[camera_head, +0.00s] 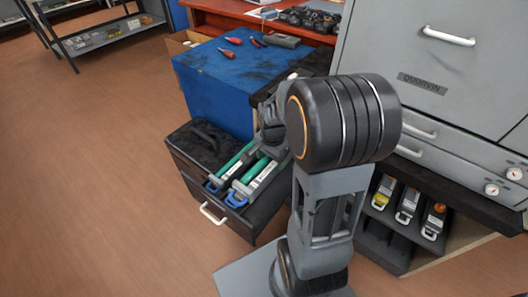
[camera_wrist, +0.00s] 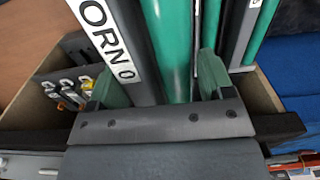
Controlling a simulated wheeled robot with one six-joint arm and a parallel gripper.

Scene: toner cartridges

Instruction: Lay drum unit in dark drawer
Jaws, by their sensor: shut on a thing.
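A drum unit with a green roller, black body and blue handle (camera_head: 237,198) is at the right side of the open dark drawer (camera_head: 192,184). It fills the middle of the wrist view (camera_wrist: 178,45), with a white label on its black side. My gripper (camera_wrist: 155,85) is shut on it, one finger on each side. I cannot tell whether it rests on the drawer floor. A second drum unit (camera_head: 231,165) lies beside it on the left, roughly parallel. In the head view my arm hides the gripper and the drum units' far ends.
A blue cabinet (camera_head: 215,90) with red-handled tools on top stands behind the drawer. A large grey machine (camera_head: 430,75) is at the right, above a rack of toner cartridges (camera_head: 408,202). A red bench (camera_head: 225,8) is at the back. The floor at left is clear.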

